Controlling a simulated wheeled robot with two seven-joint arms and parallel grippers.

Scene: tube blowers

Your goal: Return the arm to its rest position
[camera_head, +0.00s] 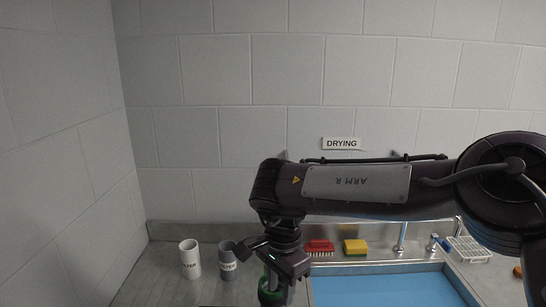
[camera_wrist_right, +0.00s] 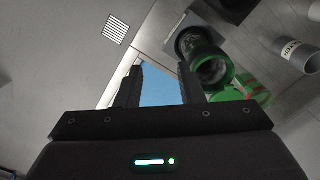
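My right arm (camera_head: 355,185), marked "ARM R", reaches in from the right in the head view and bends down at its wrist. My right gripper (camera_wrist_right: 160,82) shows in the wrist view with its two dark fingers apart and nothing between them. Beyond the gap lies the blue sink area. In the head view its fingertips are hard to make out, close to a green-ringed dark thing (camera_head: 268,295) at the bottom edge. The wrist view shows a green-rimmed cylinder (camera_wrist_right: 211,68) just right of the fingers, seemingly apart from them. My left gripper is not in view.
A red brush (camera_head: 320,248) and a yellow sponge (camera_head: 355,247) lie behind the blue sink (camera_head: 385,290). A tap (camera_head: 401,238) and white rack (camera_head: 468,249) are farther right.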

